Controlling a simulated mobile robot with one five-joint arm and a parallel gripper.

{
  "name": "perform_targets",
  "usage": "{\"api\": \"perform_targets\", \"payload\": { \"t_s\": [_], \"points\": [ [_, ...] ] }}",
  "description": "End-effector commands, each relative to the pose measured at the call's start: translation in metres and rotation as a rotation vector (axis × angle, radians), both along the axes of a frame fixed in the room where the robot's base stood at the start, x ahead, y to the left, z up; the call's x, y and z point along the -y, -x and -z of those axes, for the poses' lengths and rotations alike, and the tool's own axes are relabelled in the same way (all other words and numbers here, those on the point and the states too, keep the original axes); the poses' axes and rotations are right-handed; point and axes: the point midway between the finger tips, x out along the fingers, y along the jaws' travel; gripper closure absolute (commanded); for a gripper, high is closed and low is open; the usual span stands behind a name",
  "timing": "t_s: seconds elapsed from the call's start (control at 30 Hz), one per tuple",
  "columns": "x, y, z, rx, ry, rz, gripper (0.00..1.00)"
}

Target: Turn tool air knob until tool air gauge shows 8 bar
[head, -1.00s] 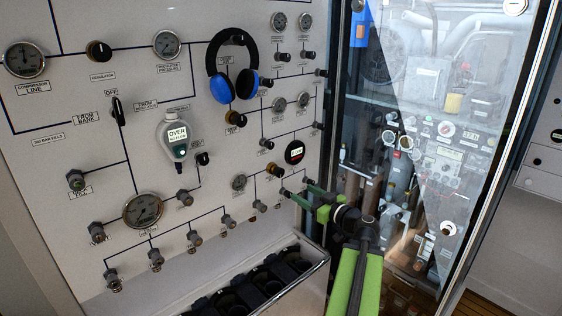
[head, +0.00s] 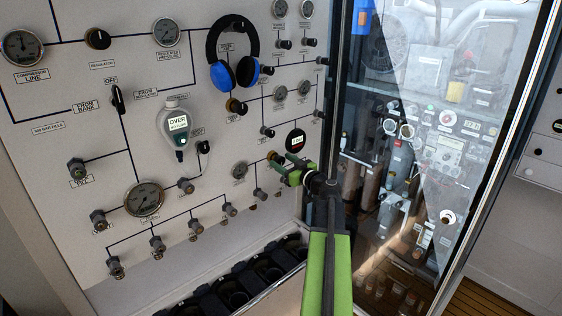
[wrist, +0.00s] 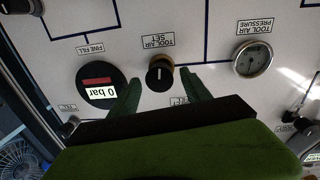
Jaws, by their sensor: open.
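The tool air knob (wrist: 159,73), black with a brass collar and labelled TOOL AIR SET, is on the panel in the middle of the wrist view. In the head view the knob (head: 273,156) shows partly beside the fingers. The gauge (head: 239,170) also shows in the head view. My open gripper (wrist: 159,82) has its green fingertips on either side of the knob in the wrist picture; contact cannot be told.
A round display (wrist: 100,86) reading 0 bar, labelled FINE FILL, is close to one finger; it also shows in the head view (head: 296,140). A black rack (head: 235,287) stands below the panel. A glass door (head: 420,150) is right of my arm.

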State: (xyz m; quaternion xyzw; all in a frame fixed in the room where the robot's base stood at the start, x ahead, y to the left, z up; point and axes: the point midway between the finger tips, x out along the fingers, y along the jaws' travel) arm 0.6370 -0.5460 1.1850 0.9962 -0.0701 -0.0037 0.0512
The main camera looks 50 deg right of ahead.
Motion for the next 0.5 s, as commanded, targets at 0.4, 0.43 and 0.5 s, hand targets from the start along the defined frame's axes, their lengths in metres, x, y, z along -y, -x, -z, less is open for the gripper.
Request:
{"api": "perform_targets", "payload": {
  "t_s": [0.4, 0.43, 0.5],
  "points": [
    [0.0021, -0.015, 0.0, 0.0, 0.0, 0.0, 0.44],
    [0.0021, -0.015, 0.0, 0.0, 0.0, 0.0, 0.45],
    [0.0022, -0.0147, 0.0, 0.0, 0.0, 0.0, 0.54]
  ]
}}
